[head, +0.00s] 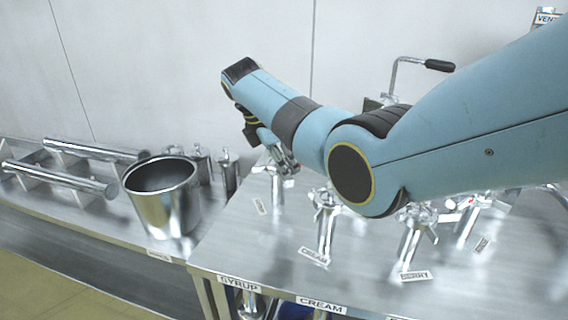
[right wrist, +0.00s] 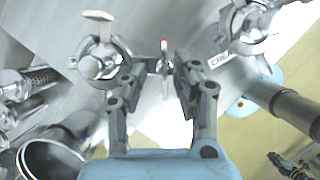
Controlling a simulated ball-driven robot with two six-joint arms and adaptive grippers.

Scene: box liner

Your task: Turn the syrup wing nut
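The SYRUP label (head: 239,282) is on the front edge of the steel table. A shiny metal fitting (head: 277,192) stands behind it, partly hidden by my right gripper (head: 283,162), which reaches down over it. In the right wrist view, my right gripper (right wrist: 155,68) has its two fingers apart. A small metal wing nut (right wrist: 163,66) with a red mark shows between the fingertips; I cannot tell whether they touch it. A round winged fitting (right wrist: 101,62) is just left of the fingers. My left gripper is not in view.
The fittings by the CREAM tag (head: 313,256) and the CHERRY tag (head: 415,276) stand to the right. A steel pot (head: 165,205) is at the left, with metal rollers (head: 60,180) beyond it. A black-handled crank (head: 440,65) stands behind my arm.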

